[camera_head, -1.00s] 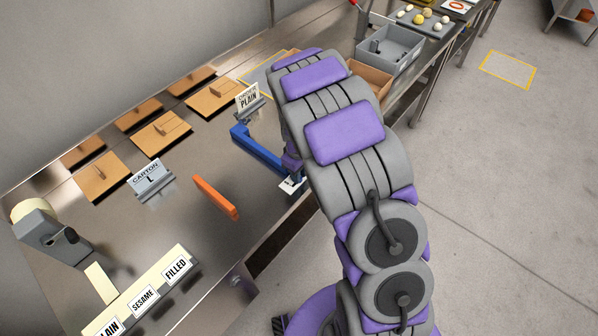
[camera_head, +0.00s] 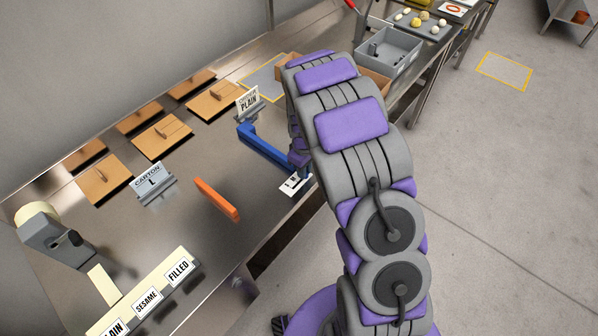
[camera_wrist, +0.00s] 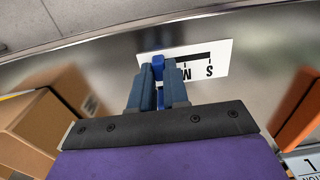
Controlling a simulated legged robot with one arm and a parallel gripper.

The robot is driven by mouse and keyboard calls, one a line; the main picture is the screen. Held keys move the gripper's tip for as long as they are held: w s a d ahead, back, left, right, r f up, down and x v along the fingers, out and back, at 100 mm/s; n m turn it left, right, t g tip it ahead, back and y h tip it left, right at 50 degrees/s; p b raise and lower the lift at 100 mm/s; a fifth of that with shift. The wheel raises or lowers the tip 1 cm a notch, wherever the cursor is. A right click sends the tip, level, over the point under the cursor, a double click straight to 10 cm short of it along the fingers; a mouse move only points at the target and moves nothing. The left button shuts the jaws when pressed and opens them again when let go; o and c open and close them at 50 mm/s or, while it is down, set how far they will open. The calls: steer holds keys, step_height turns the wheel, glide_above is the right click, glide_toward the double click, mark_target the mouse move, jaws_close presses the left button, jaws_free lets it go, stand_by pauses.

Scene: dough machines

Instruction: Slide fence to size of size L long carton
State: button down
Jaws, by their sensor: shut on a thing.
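The blue fence (camera_head: 265,148) is a long bar lying across the steel table, with a short bent far end. My gripper (camera_wrist: 158,76) is shut on a small blue upright part of the fence (camera_wrist: 157,61), at its near end. A white size scale card (camera_head: 295,184) lies flat beside that end. In the wrist view the scale card (camera_wrist: 215,62) shows S and M upside down; any L mark is hidden behind my fingers or out of sight. A sign reading CARTON L (camera_head: 152,182) stands on the table. An orange bar (camera_head: 216,200) lies apart from the fence, nearer the camera.
Flat brown cartons (camera_head: 162,135) lie in rows along the wall side. A PLAIN order sign (camera_head: 248,102) stands by the fence's far end. A brown box (camera_wrist: 38,125) is left of my gripper in the wrist view. Bare steel lies between fence and orange bar.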

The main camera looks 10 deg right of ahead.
steer(key=shift+w+r, duration=0.1)
steer(key=shift+w, duration=0.15)
steer(key=c, duration=1.5)
jaws_free()
steer(key=o, duration=0.4)
steer(key=shift+d, duration=0.25)
steer(key=shift+a+r, duration=0.1)
steer(key=shift+r, duration=0.35)
step_height(320, 180, up, 16)
steer(key=p, duration=0.3)
steer(key=shift+r, duration=0.15)
